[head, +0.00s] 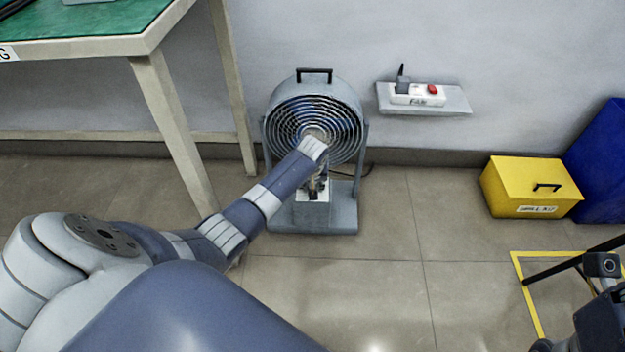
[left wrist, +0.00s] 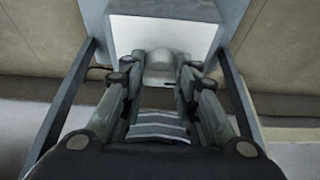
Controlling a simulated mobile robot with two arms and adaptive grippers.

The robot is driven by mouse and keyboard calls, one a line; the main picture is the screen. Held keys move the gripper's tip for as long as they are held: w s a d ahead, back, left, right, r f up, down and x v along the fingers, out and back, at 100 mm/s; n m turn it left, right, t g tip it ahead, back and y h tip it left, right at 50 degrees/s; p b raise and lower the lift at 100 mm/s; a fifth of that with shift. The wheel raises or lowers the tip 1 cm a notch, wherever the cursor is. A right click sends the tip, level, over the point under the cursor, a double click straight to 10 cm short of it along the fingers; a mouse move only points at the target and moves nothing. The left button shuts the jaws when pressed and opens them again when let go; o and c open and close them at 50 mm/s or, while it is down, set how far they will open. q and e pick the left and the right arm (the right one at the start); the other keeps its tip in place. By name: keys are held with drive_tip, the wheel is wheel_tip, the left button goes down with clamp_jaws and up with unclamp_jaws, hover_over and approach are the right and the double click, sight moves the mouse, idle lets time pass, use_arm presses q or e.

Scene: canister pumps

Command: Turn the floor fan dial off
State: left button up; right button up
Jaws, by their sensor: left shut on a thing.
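The grey floor fan (head: 343,92) stands on the floor against the wall, its round grille facing me. A pale control box (head: 312,214) sits on its base, below the grille. My left arm reaches down across the fan, and my left gripper (head: 318,186) is at the control box, partly hidden by my wrist. In the left wrist view the box's white face (left wrist: 130,35) is ahead, and my left gripper (left wrist: 160,77) is shut on the pale, rounded dial (left wrist: 161,62). The dial's pointer and markings cannot be read. Part of my right gripper (head: 590,285) shows at the lower right edge; its jaws are unclear.
A grey wall shelf (head: 458,107) right of the fan holds a white switch box (head: 405,97) with a red button (head: 433,89). A green-topped table (head: 95,22) is at the left. A yellow box (head: 515,178) and blue bin (head: 603,165) stand right. Mid-right floor is clear.

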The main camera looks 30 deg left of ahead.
use_arm(q)
drive_tip(key=o, duration=1.1)
drive_tip(key=shift+c, duration=0.2)
drive_tip(key=shift+r, duration=0.1)
drive_tip(key=v, duration=1.1)
drive_tip(key=shift+s+r, duration=0.15)
drive_tip(key=shift+r, duration=0.25)
drive_tip(key=shift+d, duration=0.15)
